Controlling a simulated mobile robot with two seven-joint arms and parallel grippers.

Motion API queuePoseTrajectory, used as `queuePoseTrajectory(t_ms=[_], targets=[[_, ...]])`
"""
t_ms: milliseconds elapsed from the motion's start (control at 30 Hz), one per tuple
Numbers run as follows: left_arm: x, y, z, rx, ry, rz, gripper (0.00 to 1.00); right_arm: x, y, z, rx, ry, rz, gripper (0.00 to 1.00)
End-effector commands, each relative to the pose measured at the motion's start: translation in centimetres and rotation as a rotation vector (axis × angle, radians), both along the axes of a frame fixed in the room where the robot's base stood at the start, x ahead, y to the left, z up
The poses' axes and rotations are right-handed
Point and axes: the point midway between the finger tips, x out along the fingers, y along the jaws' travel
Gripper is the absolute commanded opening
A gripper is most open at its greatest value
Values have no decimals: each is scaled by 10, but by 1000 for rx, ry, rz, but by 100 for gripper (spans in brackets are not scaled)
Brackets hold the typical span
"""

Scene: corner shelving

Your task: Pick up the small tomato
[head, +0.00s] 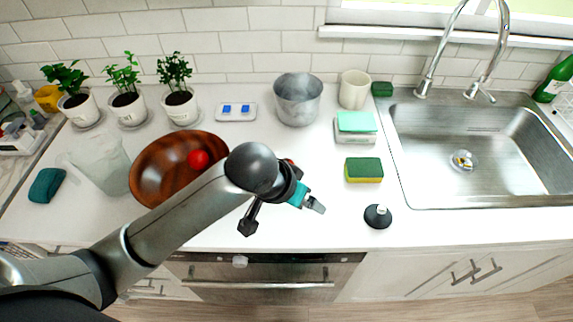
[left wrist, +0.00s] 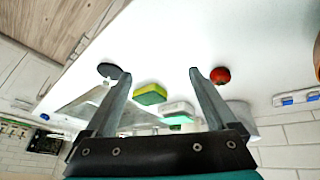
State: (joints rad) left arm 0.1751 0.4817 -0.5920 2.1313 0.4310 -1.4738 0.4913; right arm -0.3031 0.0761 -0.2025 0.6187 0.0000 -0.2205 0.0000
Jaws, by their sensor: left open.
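A small red tomato (left wrist: 220,76) lies on the white counter in the left wrist view, just outside the right finger. In the head view only a sliver of red (head: 291,162) shows behind my left gripper, which hides most of it. Another red round thing (head: 198,159) sits in the wooden bowl (head: 150,170); I cannot tell which kind it is. My left gripper (head: 317,206) is open and empty over the counter, and its fingers are spread in the left wrist view (left wrist: 159,73). My right gripper is not in view.
A green and yellow sponge (head: 364,170), a black round stopper (head: 378,216) and a sponge on a holder (head: 356,126) stand right of my gripper. A metal pot (head: 298,98) is behind. The sink (head: 480,150) is at right. The counter's front middle is clear.

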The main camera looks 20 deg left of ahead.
Motion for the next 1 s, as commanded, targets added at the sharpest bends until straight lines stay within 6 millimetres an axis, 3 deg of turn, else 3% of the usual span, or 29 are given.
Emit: queuePoseTrajectory(t_ms=[300, 500, 633, 767, 1000], targets=[[53, 38, 36, 70, 29, 105, 91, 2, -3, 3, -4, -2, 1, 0], [73, 68, 54, 99, 52, 210, 91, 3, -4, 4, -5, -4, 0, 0], [78, 78, 60, 104, 60, 249, 91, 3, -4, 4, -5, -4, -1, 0], [82, 79, 51, 106, 65, 258, 91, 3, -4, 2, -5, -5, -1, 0], [99, 76, 9, 106, 65, 257, 91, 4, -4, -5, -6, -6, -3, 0]])
